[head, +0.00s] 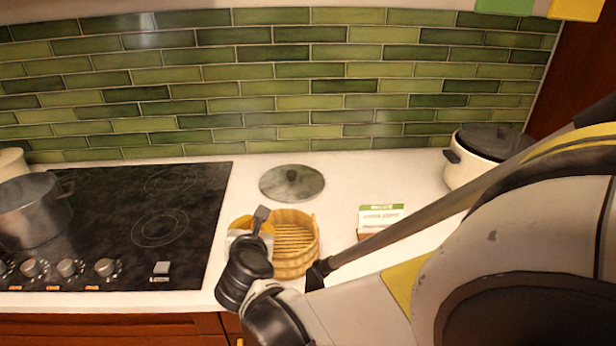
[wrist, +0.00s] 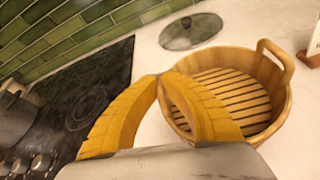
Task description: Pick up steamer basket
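The steamer basket (head: 296,262) is a round, light-wood tub with a slatted floor, upright and empty on the white counter right of the cooktop. In the wrist view the basket (wrist: 272,118) has a raised loop handle on its right rim. My gripper (head: 258,222) is over the basket's left side in the head view and covers part of it. In the wrist view my gripper's yellow fingers (wrist: 160,77) come together at the tips, with no object visible between them. The right finger hides the basket's near-left rim. I cannot tell whether it touches the basket.
A round lid (head: 292,182) lies behind the basket. A small card in a stand (head: 380,216) is to its right. A white cooker with a dark lid (head: 480,155) stands at the back right. A metal pot (head: 32,212) sits on the black cooktop (head: 120,225). Green tiles back the counter.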

